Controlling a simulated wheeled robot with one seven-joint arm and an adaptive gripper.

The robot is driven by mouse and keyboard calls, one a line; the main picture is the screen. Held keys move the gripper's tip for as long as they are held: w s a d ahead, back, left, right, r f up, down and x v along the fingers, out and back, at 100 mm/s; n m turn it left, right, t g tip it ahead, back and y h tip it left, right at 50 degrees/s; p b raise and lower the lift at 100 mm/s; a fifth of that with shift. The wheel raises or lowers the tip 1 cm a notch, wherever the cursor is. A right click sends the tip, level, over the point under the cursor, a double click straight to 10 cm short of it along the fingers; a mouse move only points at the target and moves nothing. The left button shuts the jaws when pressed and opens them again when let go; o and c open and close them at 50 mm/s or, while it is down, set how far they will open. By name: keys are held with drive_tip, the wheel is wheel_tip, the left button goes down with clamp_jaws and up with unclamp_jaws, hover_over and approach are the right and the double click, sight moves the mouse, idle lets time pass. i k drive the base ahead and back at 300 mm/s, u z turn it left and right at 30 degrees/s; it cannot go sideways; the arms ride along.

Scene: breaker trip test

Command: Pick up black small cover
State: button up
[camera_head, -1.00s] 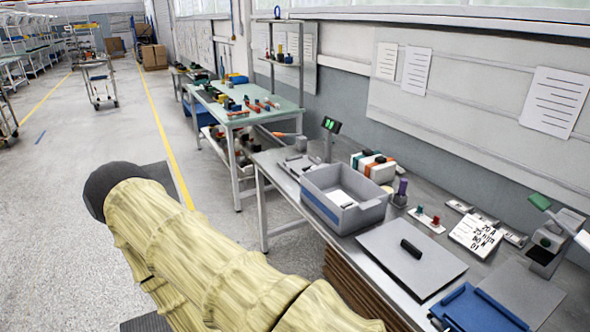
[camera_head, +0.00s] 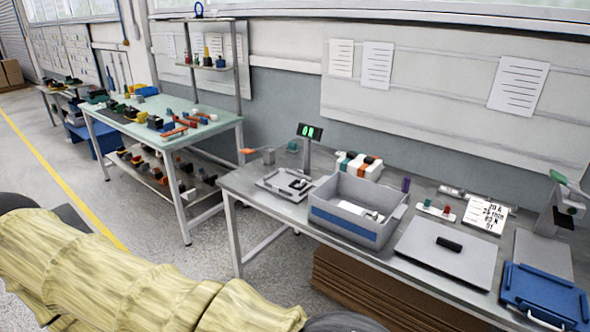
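A small black bar-shaped piece (camera_head: 449,244) lies on a flat grey plate (camera_head: 425,262) on the right workbench. It may be the black small cover, but I cannot tell for sure. Small dark and white parts (camera_head: 299,184) also lie in a shallow grey tray (camera_head: 268,187) at the left end of that bench; they are too small to name. My arm, in a pale yellow sleeve, crosses the lower left of the view. My gripper is not in view, so its state is hidden.
A grey bin (camera_head: 322,212) with white contents stands mid-bench, beside a scale display (camera_head: 309,131). A label card (camera_head: 487,214) and a blue tray (camera_head: 545,293) are at the right. A green-topped table (camera_head: 150,108) with several parts stands left. Open floor lies between.

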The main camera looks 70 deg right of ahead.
sight(304, 183)
drive_tip(key=z, duration=0.7)
drive_tip(key=i, duration=1.05)
drive_tip(key=z, duration=1.45)
drive_tip(key=i, duration=0.45)
drive_tip(key=z, duration=0.4)
